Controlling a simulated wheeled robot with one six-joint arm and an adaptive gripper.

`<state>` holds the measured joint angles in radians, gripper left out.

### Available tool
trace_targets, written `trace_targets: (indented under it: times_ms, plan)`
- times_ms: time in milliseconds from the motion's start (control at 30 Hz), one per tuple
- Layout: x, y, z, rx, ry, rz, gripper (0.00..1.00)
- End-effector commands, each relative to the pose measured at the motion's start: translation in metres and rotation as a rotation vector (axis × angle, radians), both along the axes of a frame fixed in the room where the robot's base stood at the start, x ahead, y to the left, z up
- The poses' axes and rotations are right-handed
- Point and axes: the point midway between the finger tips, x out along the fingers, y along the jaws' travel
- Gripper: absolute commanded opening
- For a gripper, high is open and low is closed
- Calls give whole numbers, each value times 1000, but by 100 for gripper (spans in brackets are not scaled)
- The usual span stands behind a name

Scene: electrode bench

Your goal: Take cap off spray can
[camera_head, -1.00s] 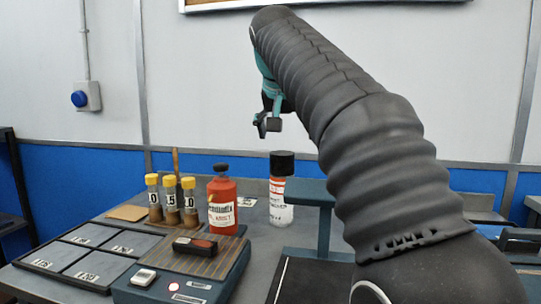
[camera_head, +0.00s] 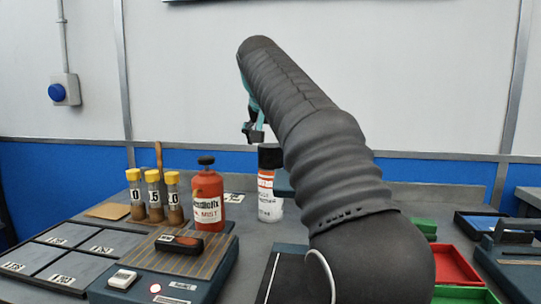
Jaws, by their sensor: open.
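A white and red can (camera_head: 268,205) with a wide black cap (camera_head: 271,156) stands upright on the grey bench, partly hidden by my arm. The cap sits on top of it. A red bottle (camera_head: 207,200) with a small black top and a white label stands just to its left. My gripper (camera_head: 253,134) hangs above and slightly left of the black cap in the picture, open and empty. It is small in view and partly hidden behind my arm, so its distance from the cap in depth is hard to tell.
Several yellow-capped vials (camera_head: 153,196) stand left of the red bottle. A blue device (camera_head: 180,268) with a dark block (camera_head: 179,243) on it is in front. Dark square plates (camera_head: 60,252) lie at left. Red (camera_head: 452,262) and green trays are at right.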

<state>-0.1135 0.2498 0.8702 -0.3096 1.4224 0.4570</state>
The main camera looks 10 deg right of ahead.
Motion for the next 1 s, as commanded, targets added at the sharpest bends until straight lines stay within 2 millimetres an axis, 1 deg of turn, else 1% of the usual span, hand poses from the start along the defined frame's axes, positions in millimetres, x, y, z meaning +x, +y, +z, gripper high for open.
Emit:
trace_targets:
  times_ms: [267,367,433,633,667,700,767,800,833,1000]
  plan:
    - [18,-1,-29,0,1,-1,96]
    - [25,-5,-38,0,2,-1,96]
    - [28,-6,-41,1,0,-1,96]
    - [29,-6,-41,1,0,1,96]
    - [28,-6,-41,1,0,1,91]
    - [28,-6,-41,1,0,1,81]
    - [28,-6,-41,1,0,1,67]
    - [28,-6,-41,1,0,1,56]
    - [28,-6,-41,0,0,0,52]
    - [28,-6,-41,0,0,0,51]
